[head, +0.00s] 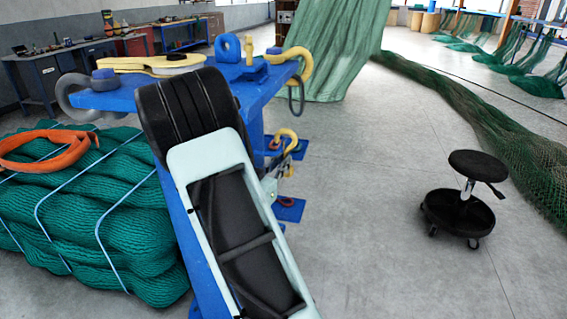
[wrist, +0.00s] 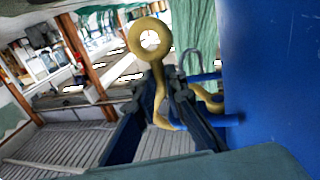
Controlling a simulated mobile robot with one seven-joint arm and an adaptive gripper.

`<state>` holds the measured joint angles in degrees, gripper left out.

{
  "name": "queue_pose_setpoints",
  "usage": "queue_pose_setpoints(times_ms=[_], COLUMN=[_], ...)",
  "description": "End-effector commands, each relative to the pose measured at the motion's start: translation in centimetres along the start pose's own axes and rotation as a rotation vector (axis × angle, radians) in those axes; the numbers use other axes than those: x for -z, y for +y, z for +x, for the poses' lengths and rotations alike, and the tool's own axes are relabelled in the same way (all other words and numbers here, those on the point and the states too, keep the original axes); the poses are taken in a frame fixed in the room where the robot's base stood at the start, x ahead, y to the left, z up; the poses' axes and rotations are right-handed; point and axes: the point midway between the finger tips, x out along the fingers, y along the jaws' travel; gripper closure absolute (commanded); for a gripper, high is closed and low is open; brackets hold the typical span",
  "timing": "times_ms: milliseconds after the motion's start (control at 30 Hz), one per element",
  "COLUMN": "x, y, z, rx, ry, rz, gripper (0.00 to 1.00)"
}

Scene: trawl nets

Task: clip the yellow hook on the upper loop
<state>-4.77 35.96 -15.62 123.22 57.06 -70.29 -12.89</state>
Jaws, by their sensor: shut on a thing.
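My gripper (wrist: 163,88) is shut on the yellow hook (wrist: 150,42). In the wrist view the hook's round eye stands up above the fingers, and its shank runs down between them. A grey loop (wrist: 192,62) rises just right of the fingers, by a short blue bar; I take it for the upper loop. A yellow curve shows low behind the right finger; whether it touches the loop I cannot tell. In the head view the yellow hook (head: 286,135) shows right of the blue post, beside the upper blue plate. My arm hides most of the gripper there.
A blue stand (head: 262,95) carries larger yellow hooks and shackles on top. A strapped green net bundle (head: 120,220) lies at left with an orange sling (head: 45,150). A black stool (head: 462,205) stands at right. The floor between stand and stool is clear.

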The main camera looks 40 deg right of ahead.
Motion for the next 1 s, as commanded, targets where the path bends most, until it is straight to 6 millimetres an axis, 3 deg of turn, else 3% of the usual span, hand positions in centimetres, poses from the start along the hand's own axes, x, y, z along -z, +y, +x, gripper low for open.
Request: queue_pose_setpoints(times_ms=[1000], x=[-0.50], y=[-0.42], z=[-0.05], rx=[0.001], ry=[0.004], rz=[0.002], gripper=[1.00])
